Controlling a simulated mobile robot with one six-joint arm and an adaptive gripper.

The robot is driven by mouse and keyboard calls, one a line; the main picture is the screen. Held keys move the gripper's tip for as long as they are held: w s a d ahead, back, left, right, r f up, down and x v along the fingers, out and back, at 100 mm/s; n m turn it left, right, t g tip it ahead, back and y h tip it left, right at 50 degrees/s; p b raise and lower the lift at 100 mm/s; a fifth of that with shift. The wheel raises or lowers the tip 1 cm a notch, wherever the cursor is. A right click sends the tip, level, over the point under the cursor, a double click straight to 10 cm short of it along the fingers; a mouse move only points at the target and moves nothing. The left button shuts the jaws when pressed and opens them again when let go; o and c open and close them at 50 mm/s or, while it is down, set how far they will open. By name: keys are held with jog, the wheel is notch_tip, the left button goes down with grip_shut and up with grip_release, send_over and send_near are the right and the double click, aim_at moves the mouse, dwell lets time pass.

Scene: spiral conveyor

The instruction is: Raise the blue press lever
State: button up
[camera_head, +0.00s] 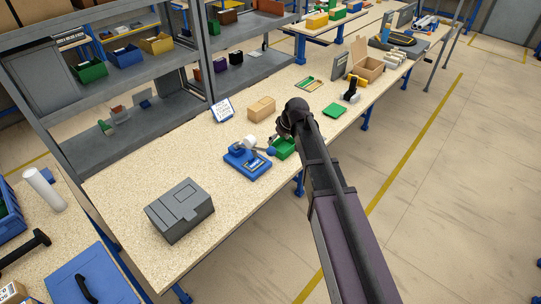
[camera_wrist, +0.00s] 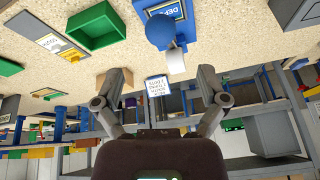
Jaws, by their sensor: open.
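The blue press (camera_head: 247,164) stands on the long speckled bench, with a white part on top and a lever ending in a round blue knob (camera_head: 271,151) on its right side. In the wrist view the knob (camera_wrist: 160,33) shows large at top centre, beside the blue base (camera_wrist: 175,9) with its label. My gripper (camera_wrist: 162,78) is open and empty, its two fingers spread wide. The knob lies ahead of the fingers and apart from them. In the head view my arm reaches over the bench right of the press, and its wrist hides the fingers.
A green bin (camera_head: 284,148) sits just right of the press, partly behind my arm; it also shows in the wrist view (camera_wrist: 94,27). A grey box (camera_head: 180,211) stands front left. A cardboard box (camera_head: 261,108) and a small sign (camera_head: 222,110) stand behind. Shelving rises along the back edge.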

aim_at(273, 149)
jog(key=shift+b+x, duration=4)
jog(key=shift+x, duration=0.65)
